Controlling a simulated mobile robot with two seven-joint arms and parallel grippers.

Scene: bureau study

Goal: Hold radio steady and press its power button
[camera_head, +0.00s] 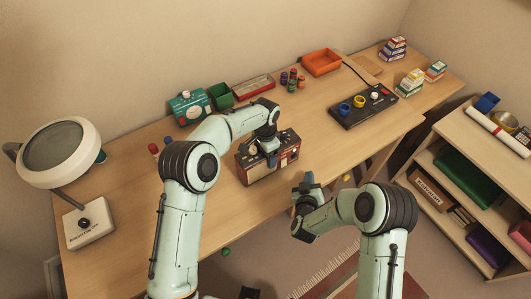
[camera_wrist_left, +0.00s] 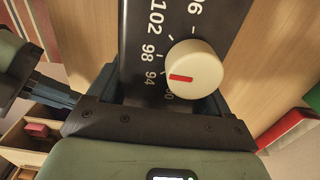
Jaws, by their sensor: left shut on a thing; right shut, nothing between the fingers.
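The radio (camera_head: 283,160), dark with reddish-brown parts, stands on the desk near its front edge in the head view. My left gripper (camera_head: 266,146) comes down over it and is shut on it. In the left wrist view the radio's dark dial panel (camera_wrist_left: 140,50), with white numbers, lies between the fingers; a cream knob (camera_wrist_left: 194,69) with a red mark sits on it. My right gripper (camera_head: 307,180) is shut and empty, to the right of the radio and apart from it, near the desk's front edge. I cannot make out the power button.
A magnifier lamp (camera_head: 85,225) stands at the left. Behind the radio are a teal box (camera_head: 190,107), a green bin (camera_head: 221,97) and a red tray (camera_head: 253,88). A black knob panel (camera_head: 348,120) lies to the right. A low shelf (camera_head: 445,135) stands far right.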

